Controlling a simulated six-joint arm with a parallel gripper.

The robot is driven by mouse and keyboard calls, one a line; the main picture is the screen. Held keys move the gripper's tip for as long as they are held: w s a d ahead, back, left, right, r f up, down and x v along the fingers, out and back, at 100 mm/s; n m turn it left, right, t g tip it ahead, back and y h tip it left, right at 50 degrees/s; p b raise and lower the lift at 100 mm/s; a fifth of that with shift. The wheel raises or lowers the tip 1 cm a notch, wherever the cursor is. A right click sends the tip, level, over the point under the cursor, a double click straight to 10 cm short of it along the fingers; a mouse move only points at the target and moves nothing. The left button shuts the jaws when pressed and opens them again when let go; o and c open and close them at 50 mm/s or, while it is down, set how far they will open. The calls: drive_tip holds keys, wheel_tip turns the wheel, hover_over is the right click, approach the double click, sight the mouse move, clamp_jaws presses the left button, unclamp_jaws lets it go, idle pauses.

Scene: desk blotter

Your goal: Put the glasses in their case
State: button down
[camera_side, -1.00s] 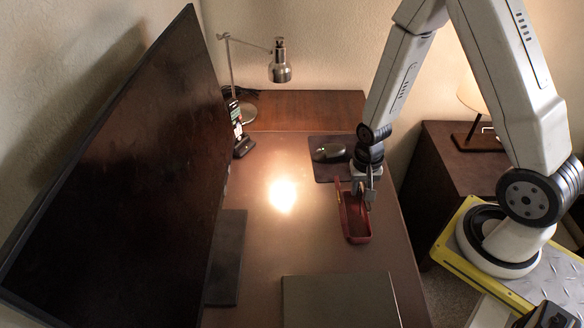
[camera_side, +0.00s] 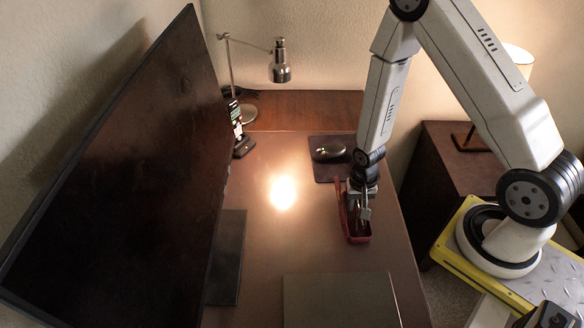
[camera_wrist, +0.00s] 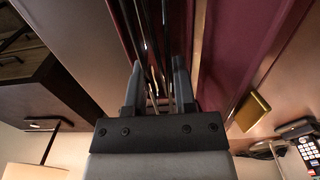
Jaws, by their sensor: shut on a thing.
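The dark red glasses case (camera_side: 358,238) lies open on the blotter, its long side running away from the side camera. In the wrist view its burgundy wall or lid (camera_wrist: 245,35) rises right of my fingers, with a narrower burgundy strip to their left. My gripper (camera_side: 362,212) points down, low over or in the case. In the wrist view my gripper (camera_wrist: 158,82) is shut on the glasses (camera_wrist: 154,50), seen as thin dark bars between the fingers. The rest of the glasses is hidden, and I cannot tell whether they touch the case floor.
A mouse (camera_side: 328,152) on a dark pad (camera_side: 328,172) lies just behind the case. A closed laptop or flat panel (camera_side: 340,302) lies in front. A large monitor (camera_side: 120,160) stands left; a lamp (camera_side: 280,68) and phone (camera_side: 240,135) are behind. Blotter left of the case is clear.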

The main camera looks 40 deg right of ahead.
drive_tip(key=shift+f, duration=0.25)
drive_tip(key=shift+c, duration=1.8)
unclamp_jaws()
drive_tip(key=shift+r, duration=0.2)
drive_tip(key=shift+r, duration=2.8)
